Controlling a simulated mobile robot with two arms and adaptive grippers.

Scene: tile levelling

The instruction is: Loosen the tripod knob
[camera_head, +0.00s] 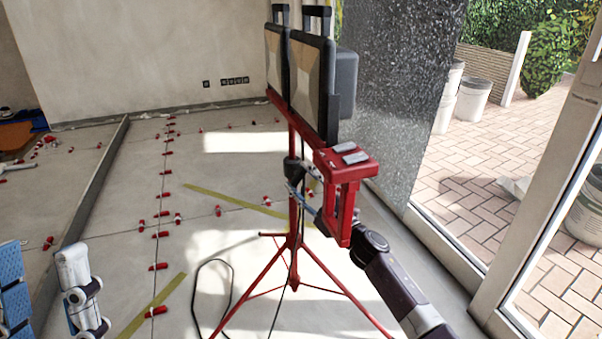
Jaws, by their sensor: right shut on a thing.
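The red tripod (293,216) stands on the tiled floor and carries a crossbar with two work lights (315,80). A black knob or clamp (292,168) sits on its upper pole. My right arm comes in from the lower right, and my right gripper (296,188) is at the pole beside the knob. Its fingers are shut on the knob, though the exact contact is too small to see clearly. The red bracket (345,165) at the crossbar's near end hides part of my gripper and wrist.
A black cable (205,268) loops on the floor beside the splayed tripod legs. Red levelling wedges (158,266) line the tile joints. The glass door frame (545,200) bounds the right side.

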